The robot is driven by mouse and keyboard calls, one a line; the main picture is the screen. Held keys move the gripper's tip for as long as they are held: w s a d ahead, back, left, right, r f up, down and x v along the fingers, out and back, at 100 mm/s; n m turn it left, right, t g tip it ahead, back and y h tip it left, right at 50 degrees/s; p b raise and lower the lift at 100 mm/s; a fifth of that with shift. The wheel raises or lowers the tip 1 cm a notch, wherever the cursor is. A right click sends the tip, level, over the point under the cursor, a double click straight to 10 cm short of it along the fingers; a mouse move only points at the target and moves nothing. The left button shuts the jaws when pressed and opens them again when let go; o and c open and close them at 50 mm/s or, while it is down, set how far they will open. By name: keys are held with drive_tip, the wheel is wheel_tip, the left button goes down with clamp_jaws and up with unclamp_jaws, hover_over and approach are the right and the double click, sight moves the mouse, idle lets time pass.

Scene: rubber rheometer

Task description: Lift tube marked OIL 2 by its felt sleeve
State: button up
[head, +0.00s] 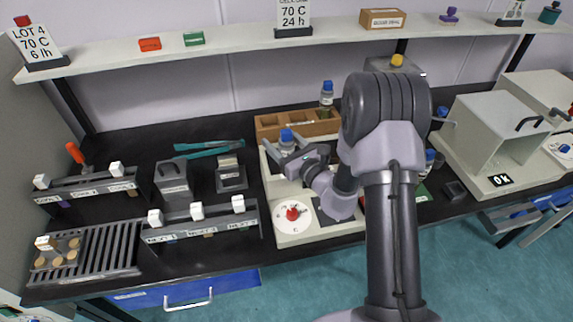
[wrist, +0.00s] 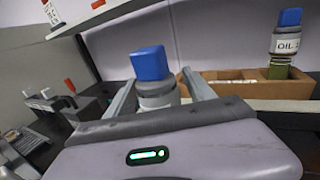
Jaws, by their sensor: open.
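My gripper (wrist: 158,78) is open, its two grey fingers on either side of a blue-capped tube (wrist: 152,64) with a grey collar. The tube's lower part and any marking are hidden behind my gripper's body. This tube shows in the head view (head: 287,136) at the left of the beige machine, beside my gripper (head: 297,158). Another blue-capped tube (wrist: 286,42) reads OIL, the rest of its label being cut off, and has an olive-green sleeve (wrist: 278,71). It stands upright at the right end of a brown rack (wrist: 245,86) and also shows in the head view (head: 326,97).
The beige machine (head: 282,238) with a red knob (head: 292,212) lies under my gripper. A shelf (head: 210,43) runs above the bench. Slotted racks (head: 202,228) stand at the left, and an open beige cabinet (head: 500,135) at the right. The black bench between is partly clear.

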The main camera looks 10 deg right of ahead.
clamp_jaws()
drive_tip(key=shift+r, duration=0.1)
